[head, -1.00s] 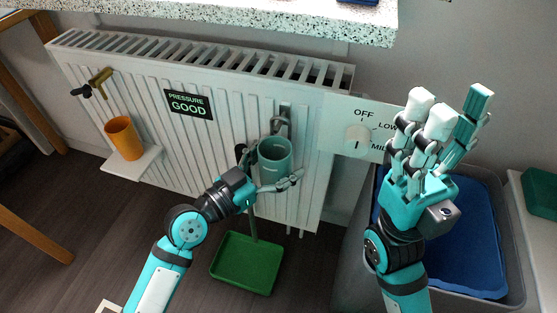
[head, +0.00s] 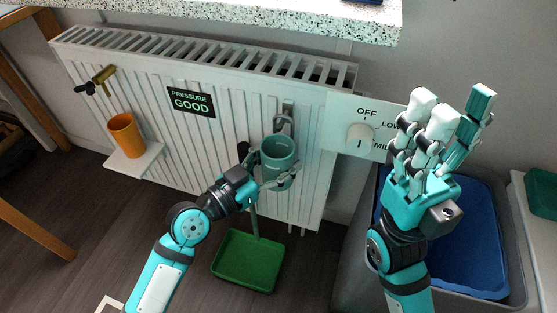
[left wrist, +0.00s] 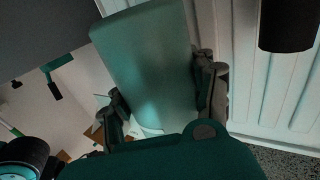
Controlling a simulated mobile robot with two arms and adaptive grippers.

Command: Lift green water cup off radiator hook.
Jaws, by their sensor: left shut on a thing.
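The green water cup (head: 279,152) is at the right part of the white radiator (head: 215,130), just below the grey hook (head: 287,112). Whether the cup still touches the hook cannot be told. My left gripper (head: 267,178) is shut on the cup from below and the left. In the left wrist view the cup (left wrist: 145,62) fills the space between the two fingers of the gripper (left wrist: 165,100). My right gripper (head: 437,130) is raised at the right with its fingers pointing up and spread; nothing shows in it.
An orange cup (head: 126,136) stands on a small white shelf (head: 135,162) at the left. A brass valve (head: 102,78) is above it. A green dustpan (head: 247,262) is below the cup. A blue-lined bin (head: 465,240) stands right. A speckled counter (head: 230,12) overhangs the radiator.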

